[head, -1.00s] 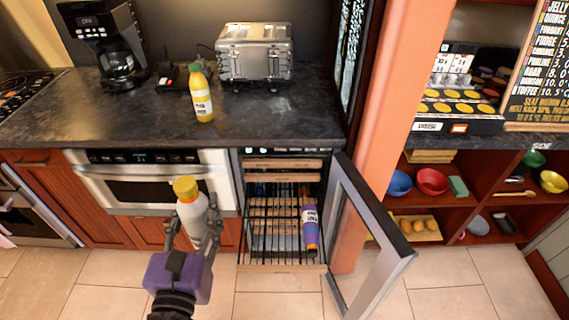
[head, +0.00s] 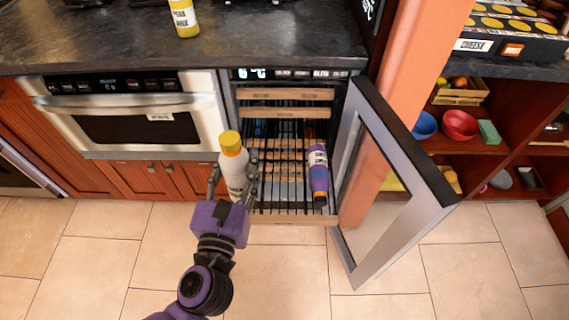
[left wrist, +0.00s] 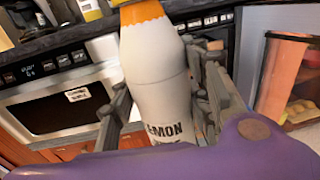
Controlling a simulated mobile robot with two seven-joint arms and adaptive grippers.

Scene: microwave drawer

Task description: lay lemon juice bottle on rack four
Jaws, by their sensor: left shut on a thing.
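The lemon juice bottle (head: 234,166) is white with a yellow and orange top. In the left wrist view the bottle (left wrist: 155,60) shows part of a label reading "MON". My left gripper (head: 235,183) is shut on it and holds it roughly upright, in front of the left side of the open cooler (head: 228,110). The cooler holds several slatted racks. The lowest visible rack (head: 290,219) has a wooden front edge and bears a purple bottle (head: 318,172) lying on its right side. Which rack is number four cannot be read. My right gripper is not in view.
The cooler's glass door (head: 400,215) stands open to the right, its frame reaching out over the floor. A steel oven (head: 130,115) is on the left. The counter (head: 290,40) above bears a yellow bottle (head: 184,18). The rack's left part looks free.

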